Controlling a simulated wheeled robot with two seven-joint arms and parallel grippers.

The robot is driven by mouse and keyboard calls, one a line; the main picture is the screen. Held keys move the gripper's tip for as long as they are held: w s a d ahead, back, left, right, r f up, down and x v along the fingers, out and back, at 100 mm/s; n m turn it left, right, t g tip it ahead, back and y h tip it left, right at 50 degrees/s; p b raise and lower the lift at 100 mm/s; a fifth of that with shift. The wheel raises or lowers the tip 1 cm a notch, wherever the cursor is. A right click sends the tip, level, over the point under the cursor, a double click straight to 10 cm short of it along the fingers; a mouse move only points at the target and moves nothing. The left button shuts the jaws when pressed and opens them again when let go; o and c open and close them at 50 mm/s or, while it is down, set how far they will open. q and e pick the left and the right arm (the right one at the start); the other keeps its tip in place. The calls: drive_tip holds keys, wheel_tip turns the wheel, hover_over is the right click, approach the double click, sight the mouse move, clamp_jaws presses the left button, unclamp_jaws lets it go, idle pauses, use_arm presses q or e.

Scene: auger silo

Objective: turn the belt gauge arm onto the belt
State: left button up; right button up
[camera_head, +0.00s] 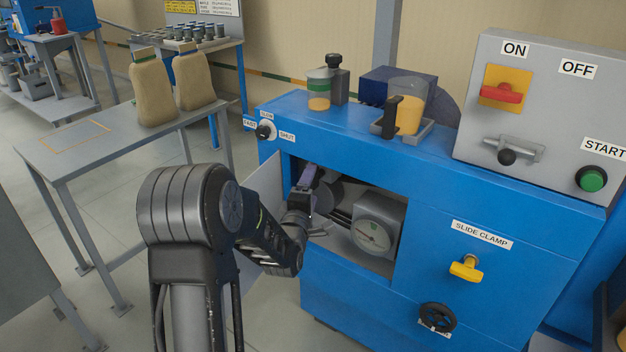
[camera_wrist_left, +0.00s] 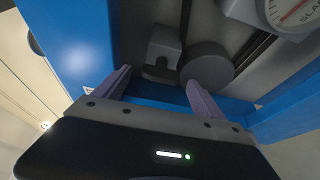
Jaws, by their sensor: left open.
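The belt gauge (camera_head: 376,227) is a grey box with a round dial inside the opening of the blue machine. Part of its dial also shows at the top right of the left wrist view (camera_wrist_left: 292,12). Dark belt strands (camera_wrist_left: 254,45) run beside it. A grey round piece (camera_wrist_left: 208,62) and a grey notched block (camera_wrist_left: 163,48) lie ahead of my left gripper; I cannot tell which is the gauge arm. My left gripper (camera_head: 308,180) is at the left of the opening, its fingers open (camera_wrist_left: 158,84) and apart, with nothing seen between them. My right gripper is not in view.
An open panel door (camera_head: 262,195) stands left of the opening. A yellow slide clamp knob (camera_head: 467,268) and a black handwheel (camera_head: 437,318) are on the front. Jars and holders stand on the machine top (camera_head: 350,115). A grey control box (camera_head: 545,120) is at right.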

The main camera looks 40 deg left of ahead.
use_arm(q)
drive_tip(key=x, duration=0.3)
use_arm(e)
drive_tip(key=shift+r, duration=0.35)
use_arm(q)
drive_tip(key=shift+c, duration=0.6)
